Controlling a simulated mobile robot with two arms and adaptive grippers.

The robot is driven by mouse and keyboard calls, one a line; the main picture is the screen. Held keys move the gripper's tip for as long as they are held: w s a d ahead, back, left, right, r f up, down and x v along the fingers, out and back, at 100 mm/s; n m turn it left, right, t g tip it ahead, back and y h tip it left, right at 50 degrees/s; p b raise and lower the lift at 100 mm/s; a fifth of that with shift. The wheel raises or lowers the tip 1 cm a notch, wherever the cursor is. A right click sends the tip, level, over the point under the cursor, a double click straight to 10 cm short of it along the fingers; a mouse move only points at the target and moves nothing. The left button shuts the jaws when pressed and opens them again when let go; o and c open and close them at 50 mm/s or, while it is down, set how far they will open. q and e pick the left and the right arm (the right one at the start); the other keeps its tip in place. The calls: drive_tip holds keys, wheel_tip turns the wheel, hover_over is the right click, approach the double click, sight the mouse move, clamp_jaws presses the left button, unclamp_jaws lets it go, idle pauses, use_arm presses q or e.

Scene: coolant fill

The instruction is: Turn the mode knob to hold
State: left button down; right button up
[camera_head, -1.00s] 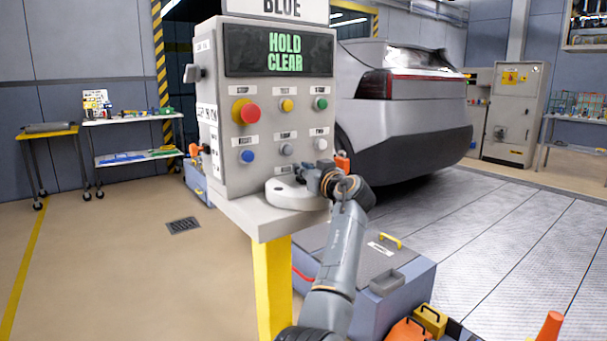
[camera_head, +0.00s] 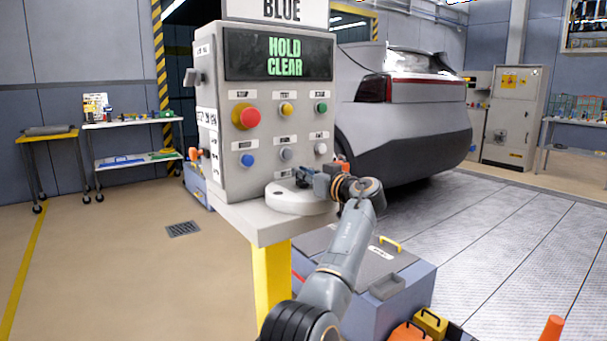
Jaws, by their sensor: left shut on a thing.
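The grey control console (camera_head: 225,150) stands in the middle of the head view. Its dark screen (camera_head: 278,56) reads "HOLD CLEAR" in green. A round pale dial base (camera_head: 284,202) sits on the console's front shelf. My left gripper (camera_head: 303,176) is over this base, shut on what appears to be the mode knob. The knob is mostly hidden by the fingers, so its pointing direction cannot be told. My right gripper is not in view.
Above the dial base are a red stop button (camera_head: 249,117) and several smaller coloured buttons. A grey car (camera_head: 410,125) stands behind. A blue-grey cabinet (camera_head: 400,305) with a yellow handle is beside my left arm. The floor at left is open.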

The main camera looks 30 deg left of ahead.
use_arm(q)
drive_tip(key=shift+d+f, duration=0.1)
drive_tip(key=shift+f, duration=0.05)
drive_tip(key=c, duration=1.3)
unclamp_jaws()
drive_tip(key=shift+c, duration=0.2)
drive_tip(key=v, duration=1.2)
drive_tip(key=shift+d, duration=0.1)
